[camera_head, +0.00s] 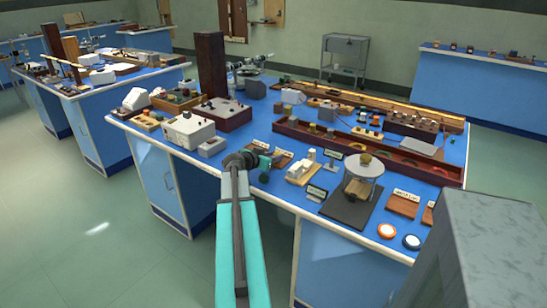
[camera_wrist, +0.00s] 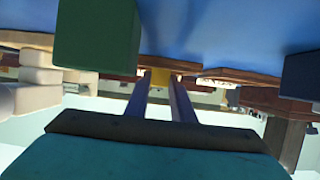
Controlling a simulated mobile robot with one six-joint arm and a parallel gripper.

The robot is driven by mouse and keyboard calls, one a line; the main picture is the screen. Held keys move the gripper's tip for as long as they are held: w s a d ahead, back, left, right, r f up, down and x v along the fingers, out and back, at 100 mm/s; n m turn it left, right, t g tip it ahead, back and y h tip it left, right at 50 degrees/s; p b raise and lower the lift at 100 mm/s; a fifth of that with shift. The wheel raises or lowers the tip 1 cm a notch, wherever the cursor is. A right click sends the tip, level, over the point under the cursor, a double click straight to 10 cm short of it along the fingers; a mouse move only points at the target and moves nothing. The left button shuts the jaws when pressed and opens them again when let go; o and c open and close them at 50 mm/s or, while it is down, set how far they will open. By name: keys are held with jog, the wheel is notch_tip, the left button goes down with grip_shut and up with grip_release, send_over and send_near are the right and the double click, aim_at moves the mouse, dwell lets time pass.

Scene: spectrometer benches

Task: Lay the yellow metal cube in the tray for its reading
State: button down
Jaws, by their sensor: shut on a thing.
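In the wrist view a yellow block (camera_wrist: 160,78), which looks like the yellow metal cube, sits between the tips of the two fingers of my gripper (camera_wrist: 161,86). The gripper is shut on it. In the head view my gripper (camera_head: 266,162) is over the front edge area of the blue bench, and the cube in it cannot be made out. A long brown compartmented tray (camera_head: 309,142) lies behind it on the bench. Small brown trays or boards, one with a label (camera_head: 403,206), lie at the right front. I cannot tell which one is the reading tray.
A green block (camera_wrist: 95,38) is close beside my gripper in the wrist view. A round-topped stand (camera_head: 363,167) on a dark mat (camera_head: 347,212) is to the right. A white box instrument (camera_head: 188,131) is to the left. The bench is crowded.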

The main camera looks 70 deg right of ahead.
jog(key=shift+f, duration=0.1)
jog(key=c, duration=1.5)
grip_release()
jog(key=b+v, duration=0.1)
jog(key=v, duration=1.1)
jog(key=shift+r, duration=0.25)
